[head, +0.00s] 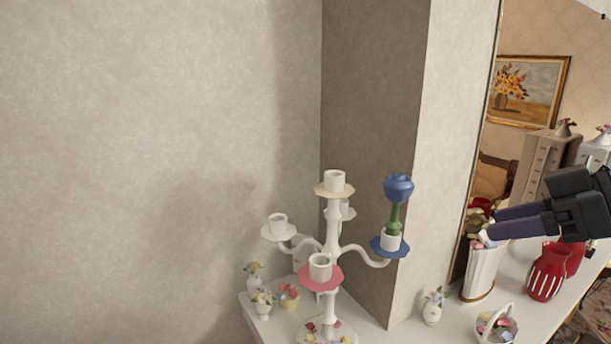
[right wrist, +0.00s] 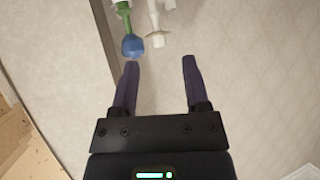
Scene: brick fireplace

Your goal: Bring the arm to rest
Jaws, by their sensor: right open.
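My right gripper (head: 487,227) comes in from the right edge in the head view, in front of the mirror and above the mantel shelf. Its two dark purple fingers are apart with nothing between them, as the right wrist view (right wrist: 158,70) also shows. It is well to the right of a white candelabra (head: 332,232). A blue flower-shaped piece on a green stem (head: 397,193) stands upright in the candelabra's right cup, over a blue dish. In the right wrist view the blue piece (right wrist: 132,45) is beyond the fingertips, apart from them. My left gripper is not in view.
A white vase (head: 482,272) with flowers is just below the right fingertips. A red jug (head: 546,272), a small basket (head: 497,326) and a small white vase (head: 432,308) stand on the shelf. Small flower pots (head: 264,302) are left of the candelabra. A wall pillar (head: 375,130) rises behind.

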